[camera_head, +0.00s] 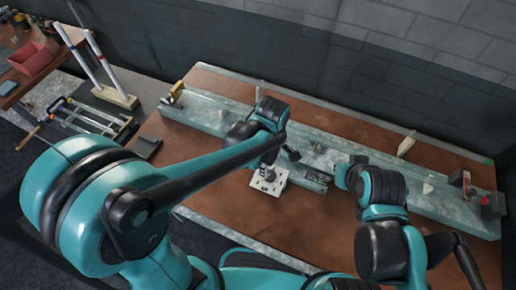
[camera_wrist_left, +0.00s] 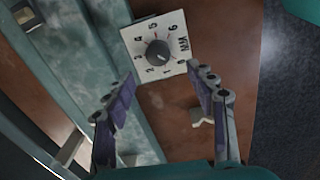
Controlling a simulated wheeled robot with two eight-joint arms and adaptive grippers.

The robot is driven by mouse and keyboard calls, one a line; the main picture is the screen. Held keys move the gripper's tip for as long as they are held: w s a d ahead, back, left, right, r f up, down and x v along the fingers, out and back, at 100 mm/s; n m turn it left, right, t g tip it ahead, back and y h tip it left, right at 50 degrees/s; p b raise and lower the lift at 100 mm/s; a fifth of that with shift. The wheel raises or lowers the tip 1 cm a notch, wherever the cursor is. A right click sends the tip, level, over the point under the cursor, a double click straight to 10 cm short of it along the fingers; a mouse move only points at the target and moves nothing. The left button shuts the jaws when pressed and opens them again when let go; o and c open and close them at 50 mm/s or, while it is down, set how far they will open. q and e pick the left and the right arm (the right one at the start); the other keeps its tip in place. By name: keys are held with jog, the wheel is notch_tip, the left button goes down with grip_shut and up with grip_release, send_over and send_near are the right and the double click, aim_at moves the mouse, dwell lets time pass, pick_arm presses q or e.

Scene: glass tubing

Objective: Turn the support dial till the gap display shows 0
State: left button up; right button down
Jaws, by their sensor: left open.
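The support dial is a dark round knob (camera_wrist_left: 157,52) on a white square plate (camera_wrist_left: 133,38) marked 0 to 6 and MM. I cannot tell which number its pointer meets. In the head view the white plate (camera_head: 262,190) lies beside the long grey-green rail, partly under my left gripper (camera_head: 268,168). In the left wrist view my left gripper (camera_wrist_left: 161,78) is open and empty, its two fingers apart, with the knob ahead between them. My right gripper (camera_head: 342,176) is over the rail, its fingers too small to read. I cannot make out the gap display.
The long rail (camera_head: 210,116) crosses the brown table (camera_head: 230,85), with upright pieces and a red-and-black device (camera_head: 466,183) at its right end. A side bench at left holds a red bin (camera_head: 32,58), and a stand with upright tubes (camera_head: 118,97) is nearby. The front tabletop is fairly clear.

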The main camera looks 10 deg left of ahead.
aim_at(270, 174)
pick_arm(q)
jog(key=shift+w+d+f+n, duration=0.15)
jog(key=shift+w+f+n, duration=0.1)
jog(key=shift+w+n, duration=0.1)
jog(key=shift+f, duration=0.2)
notch_tip(270, 174, down, 7)
jog(key=shift+s+d+f+b, duration=0.1)
jog(key=shift+s+f+b, duration=0.1)
jog(key=shift+b, duration=0.95)
pick_arm(e)
jog(key=shift+w+a+f, duration=0.15)
jog(key=shift+f, duration=0.35)
jog(key=shift+w+a+f, duration=0.1)
jog(key=shift+w+f, duration=0.05)
jog(key=shift+f, duration=0.3)
pick_arm(q)
jog(key=shift+w, duration=0.1)
jog(key=c, duration=1.2)
